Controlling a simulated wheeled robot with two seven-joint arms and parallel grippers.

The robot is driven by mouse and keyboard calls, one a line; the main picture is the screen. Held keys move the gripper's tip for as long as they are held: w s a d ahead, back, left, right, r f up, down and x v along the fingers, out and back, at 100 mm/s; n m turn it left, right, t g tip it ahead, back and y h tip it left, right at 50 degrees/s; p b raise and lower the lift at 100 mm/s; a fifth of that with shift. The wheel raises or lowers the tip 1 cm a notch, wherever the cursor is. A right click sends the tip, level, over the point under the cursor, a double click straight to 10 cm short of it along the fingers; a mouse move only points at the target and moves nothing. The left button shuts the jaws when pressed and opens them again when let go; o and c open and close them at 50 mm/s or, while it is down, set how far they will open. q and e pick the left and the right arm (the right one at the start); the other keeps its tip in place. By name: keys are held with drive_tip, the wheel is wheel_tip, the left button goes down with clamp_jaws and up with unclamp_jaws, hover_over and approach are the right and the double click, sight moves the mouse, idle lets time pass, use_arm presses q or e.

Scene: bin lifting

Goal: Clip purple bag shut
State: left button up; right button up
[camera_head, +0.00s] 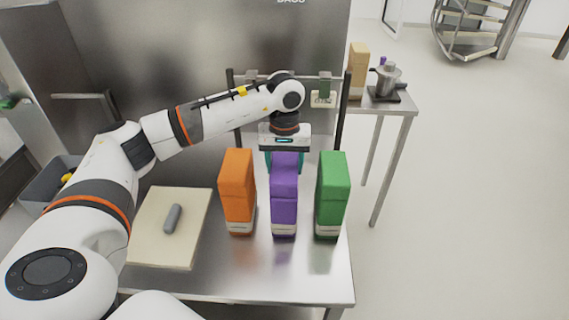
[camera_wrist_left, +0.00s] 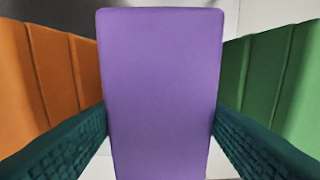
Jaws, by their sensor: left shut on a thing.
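The purple bag (camera_head: 284,205) stands upright on the steel table between an orange bag and a green bag. Its top looks flat and folded. My left gripper (camera_head: 284,160) reaches over from behind it, with its dark teal fingers on either side of the bag's upper part. In the left wrist view the purple bag (camera_wrist_left: 160,90) fills the middle, and the gripper's fingers (camera_wrist_left: 160,135) are shut on its two sides. My right gripper is not in view. I cannot make out a clip on the purple bag.
The orange bag (camera_head: 238,190) and green bag (camera_head: 332,190) stand close on either side. A cutting board (camera_head: 150,245) with a grey object (camera_head: 173,218) lies left. A rail with small hanging items (camera_head: 323,97) stands behind. A side table (camera_head: 400,105) holds a pot (camera_head: 386,77).

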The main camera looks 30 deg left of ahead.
use_arm(q)
drive_tip(key=o, duration=1.4)
drive_tip(key=shift+r, duration=0.1)
drive_tip(key=shift+r+p, duration=2)
drive_tip(key=shift+r, duration=1.45)
clamp_jaws()
drive_tip(key=shift+f, duration=0.3)
